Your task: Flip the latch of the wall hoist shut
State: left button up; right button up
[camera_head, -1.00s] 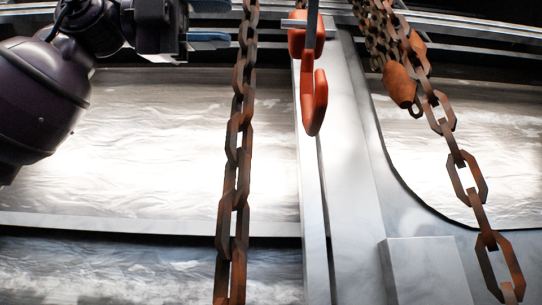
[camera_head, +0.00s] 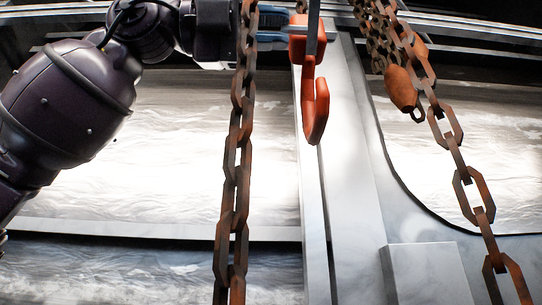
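The wall hoist shows as an orange-red block (camera_head: 300,45) with a red hook (camera_head: 315,108) hanging below it, at the top centre. A thin dark bar (camera_head: 313,28) runs down in front of the block; I cannot tell whether it is the latch. My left gripper (camera_head: 272,24) comes in from the left at the top. Its blue-tipped fingers are apart, one above the other, with nothing seen between them. They are just left of the red block, partly hidden by the chain; I cannot tell whether they touch the block. My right gripper is not in view.
A rusty chain (camera_head: 232,190) hangs left of the hook and crosses in front of my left gripper. Another rusty chain (camera_head: 463,190) hangs at the right, near a rusty rounded weight (camera_head: 400,88). A grey upright beam (camera_head: 350,180) stands behind the hook.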

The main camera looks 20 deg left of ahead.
pick_arm(q)
grip_shut()
jog(key=shift+m, duration=0.3)
jog(key=f+m, duration=0.1)
jog(key=m, duration=0.5)
jog(key=w+f+m, duration=0.1)
jog(key=f+m, duration=0.1)
jog(key=m, duration=0.5)
jog(key=f+m+p, duration=0.1)
jog(key=m, duration=0.6)
jog(key=shift+w+a+f, duration=0.2)
jog(key=shift+a, duration=0.05)
jog(key=shift+o, duration=2.1)
grip_release()
